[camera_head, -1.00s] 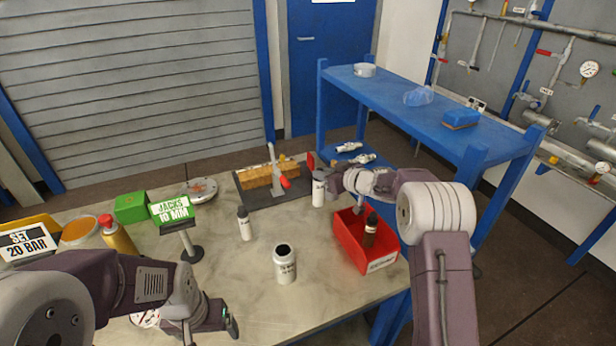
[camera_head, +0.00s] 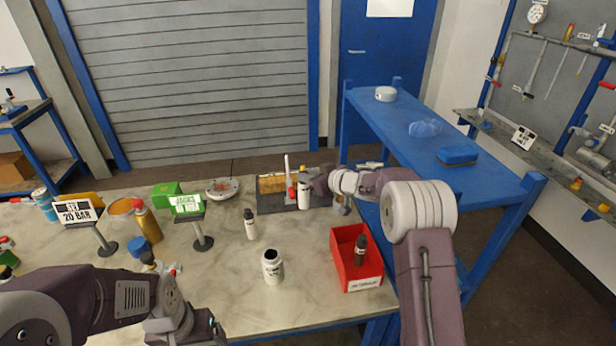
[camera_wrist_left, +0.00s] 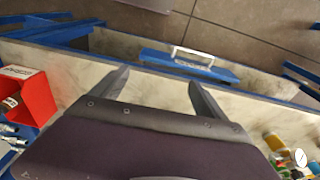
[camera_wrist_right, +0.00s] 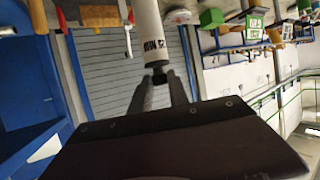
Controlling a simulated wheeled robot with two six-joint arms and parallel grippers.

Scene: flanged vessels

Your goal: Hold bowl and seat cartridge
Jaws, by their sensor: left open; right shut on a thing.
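A white open-topped jar with a dark mouth and black lettering (camera_head: 272,268) stands upright on the table's front part. My right gripper (camera_wrist_right: 161,82) is shut on the black neck of a white lettered cylinder (camera_wrist_right: 149,38). In the head view this cylinder (camera_head: 304,191) hangs upright by the wooden block fixture, and I cannot tell whether it touches anything below. My left gripper (camera_wrist_left: 155,88) is open and empty over the table's front edge. In the head view it is at the bottom, left of the jar. A smaller white bottle with a dark cap (camera_head: 250,224) stands behind the jar.
A red bin (camera_head: 340,262) holding a dark bottle (camera_head: 360,250) is right of the jar. The fixture has a white lever (camera_head: 288,170). A blue bench (camera_head: 470,190) is right.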

